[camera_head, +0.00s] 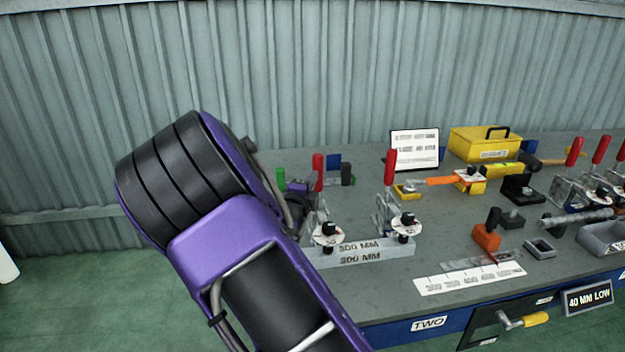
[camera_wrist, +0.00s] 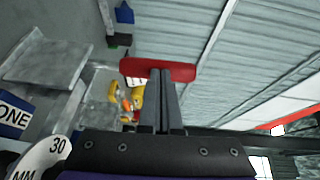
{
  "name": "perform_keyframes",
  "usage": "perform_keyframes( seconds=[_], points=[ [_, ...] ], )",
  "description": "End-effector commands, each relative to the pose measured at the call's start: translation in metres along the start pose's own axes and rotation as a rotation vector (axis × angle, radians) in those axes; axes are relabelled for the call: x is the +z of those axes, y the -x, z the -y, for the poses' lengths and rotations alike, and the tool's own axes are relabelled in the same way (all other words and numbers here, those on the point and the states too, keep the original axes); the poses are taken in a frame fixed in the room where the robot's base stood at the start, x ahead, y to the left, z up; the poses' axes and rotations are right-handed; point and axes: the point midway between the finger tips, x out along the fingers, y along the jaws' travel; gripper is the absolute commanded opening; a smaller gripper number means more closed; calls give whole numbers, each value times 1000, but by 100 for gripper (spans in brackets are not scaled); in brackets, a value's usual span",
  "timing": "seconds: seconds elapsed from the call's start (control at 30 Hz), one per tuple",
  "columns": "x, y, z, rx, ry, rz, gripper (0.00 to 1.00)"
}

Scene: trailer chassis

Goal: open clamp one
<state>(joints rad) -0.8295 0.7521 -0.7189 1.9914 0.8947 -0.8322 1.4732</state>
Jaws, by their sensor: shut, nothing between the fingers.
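A toggle clamp with an upright red handle (camera_head: 318,166) stands at the left end of the bench, partly hidden by my arm. In the wrist view the red handle (camera_wrist: 180,69) lies across the ends of my fingers. A plate reading ONE (camera_wrist: 14,115) and a dial reading 30 MM (camera_wrist: 42,158) show at the lower left there. My gripper (camera_wrist: 160,76) is shut and empty, its fingertips at the red handle; I cannot tell whether they touch it. In the head view my gripper is mostly hidden beside the clamp.
A second red-handled clamp (camera_head: 390,167) stands to the right, behind a bar marked 300 MM (camera_head: 355,253). Orange-handled tool (camera_head: 440,181), yellow box (camera_head: 485,144) and more clamps (camera_head: 576,150) crowd the bench's right. A corrugated wall (camera_head: 330,70) rises behind.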

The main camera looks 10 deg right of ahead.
Motion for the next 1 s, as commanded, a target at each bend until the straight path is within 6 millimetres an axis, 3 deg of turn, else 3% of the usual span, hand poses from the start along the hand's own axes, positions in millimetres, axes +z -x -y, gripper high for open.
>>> perform_keyframes(
  seconds=[0.33,0.43,1.0],
  points=[
    [15,-31,16,215,106,0,0],
    [21,-42,14,294,143,1,0],
    [47,-92,-14,288,147,6,0]
  ],
)
